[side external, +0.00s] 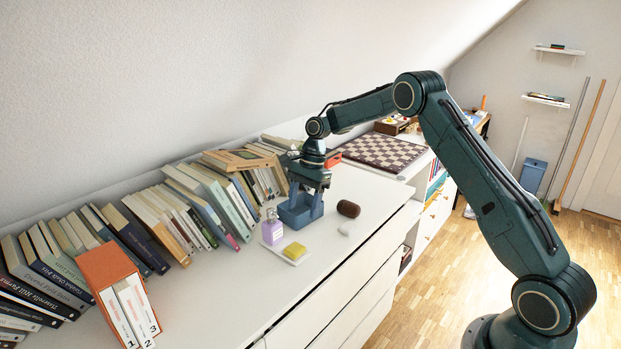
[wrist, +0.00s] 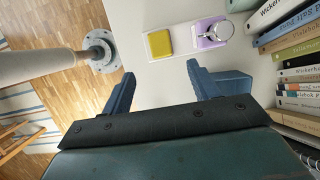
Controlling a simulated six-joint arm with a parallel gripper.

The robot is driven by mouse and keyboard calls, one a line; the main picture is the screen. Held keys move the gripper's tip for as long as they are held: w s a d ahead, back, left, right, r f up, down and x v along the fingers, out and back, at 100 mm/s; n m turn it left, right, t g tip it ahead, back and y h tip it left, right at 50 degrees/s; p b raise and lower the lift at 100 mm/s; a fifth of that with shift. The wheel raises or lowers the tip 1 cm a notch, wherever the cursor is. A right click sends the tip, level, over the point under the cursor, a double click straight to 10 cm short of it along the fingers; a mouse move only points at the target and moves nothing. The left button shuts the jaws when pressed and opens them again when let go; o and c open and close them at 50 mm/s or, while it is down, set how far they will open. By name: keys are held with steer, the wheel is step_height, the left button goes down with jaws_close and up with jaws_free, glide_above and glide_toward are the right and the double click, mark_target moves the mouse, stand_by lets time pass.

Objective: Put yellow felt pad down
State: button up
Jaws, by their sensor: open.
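The yellow felt pad (side external: 294,250) lies flat on a thin white plate near the front edge of the white cabinet top. It also shows in the wrist view (wrist: 159,43), beside a lilac bottle (wrist: 214,32) on the same plate (wrist: 181,39). My gripper (side external: 309,189) is above the cabinet top, behind and apart from the pad, close over a blue open box (side external: 300,212). In the wrist view its two blue fingers (wrist: 159,72) are spread with nothing between them. The box partly shows behind the right finger there. The fingertips blend with the box in the side view.
Several books (side external: 170,215) line the wall, with an orange binder box (side external: 105,268) at the left. A chessboard (side external: 383,152) lies farther back. The cabinet top front left is clear.

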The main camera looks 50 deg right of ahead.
steer(key=shift+r, duration=0.2)
stand_by(0.5)
steer(key=s+a+r+n+t+h, duration=0.1)
steer(key=s+a+r+n, duration=0.3)
steer(key=s+r, duration=0.45)
steer(key=s+a+r+n+t+h, duration=0.15)
steer(key=s+a+r+n, duration=0.3)
steer(key=r, duration=0.65)
steer(key=s+a+n+t, duration=0.1)
steer(key=s+n+t, duration=0.2)
steer(key=s+n, duration=0.6)
steer(key=shift+s+a+r+n+h, duration=0.2)
steer(key=shift+s+a+n+h, duration=0.2)
steer(key=shift+s, duration=7.25)
